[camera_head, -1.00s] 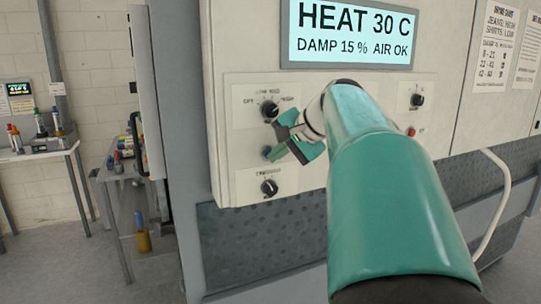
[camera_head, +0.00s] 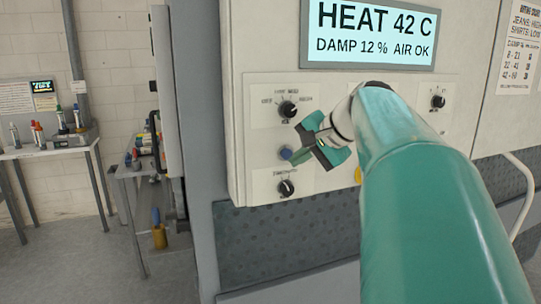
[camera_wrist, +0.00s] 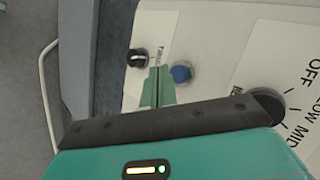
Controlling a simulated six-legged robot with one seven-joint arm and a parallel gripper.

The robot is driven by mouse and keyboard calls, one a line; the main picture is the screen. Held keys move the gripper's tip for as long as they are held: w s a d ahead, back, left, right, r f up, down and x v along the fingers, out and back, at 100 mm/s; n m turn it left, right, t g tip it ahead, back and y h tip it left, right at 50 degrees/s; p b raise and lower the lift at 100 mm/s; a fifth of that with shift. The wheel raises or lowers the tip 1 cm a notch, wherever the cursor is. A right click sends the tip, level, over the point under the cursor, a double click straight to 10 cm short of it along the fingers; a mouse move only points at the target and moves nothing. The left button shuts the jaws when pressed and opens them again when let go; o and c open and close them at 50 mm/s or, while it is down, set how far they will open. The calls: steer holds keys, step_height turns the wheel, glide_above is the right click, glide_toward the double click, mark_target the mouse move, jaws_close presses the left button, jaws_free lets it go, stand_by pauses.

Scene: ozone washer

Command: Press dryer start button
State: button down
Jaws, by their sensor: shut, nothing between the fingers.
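A round blue button (camera_head: 285,153) sits on the white control panel (camera_head: 262,150), between an upper and a lower black knob. It also shows in the wrist view (camera_wrist: 182,74), just right of my fingers. No readable label shows beside it. My gripper (camera_head: 299,157), green with a dark body, is at the panel close to the button's right side. In the wrist view, my green fingers (camera_wrist: 156,72) are together and empty, beside the button. I cannot tell whether they touch it. The display (camera_head: 370,33) above reads HEAT 42 C, DAMP 12 %, AIR OK.
The upper knob (camera_head: 288,109) and lower knob (camera_head: 286,188) are close to my gripper. Another knob (camera_head: 438,101) is right of my arm. A yellow part (camera_head: 358,174) is partly hidden by my arm.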

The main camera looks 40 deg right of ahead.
steer(key=shift+s+a, duration=0.2)
steer(key=shift+s, duration=0.5)
steer(key=shift+s+a, duration=0.25)
steer(key=shift+s, duration=0.4)
steer(key=shift+s+a, duration=0.2)
steer(key=shift+s, duration=0.5)
steer(key=a+f+n+g, duration=0.1)
steer(key=a+f+n, duration=0.2)
steer(key=a+f, duration=0.3)
steer(key=a+f+n+g, duration=0.2)
steer(key=a+f, duration=0.1)
steer(key=a, duration=0.5)
steer(key=s+a+f+n, duration=0.4)
steer(key=a+f, duration=0.2)
steer(key=f, duration=0.1)
steer(key=s+a+f+n+g+h, duration=0.1)
steer(key=s+a+f+n, duration=0.3)
steer(key=a+f, duration=0.3)
steer(key=shift+s+f+n, duration=0.3)
steer(key=shift+n, duration=0.3)
steer(key=shift+d, duration=0.25)
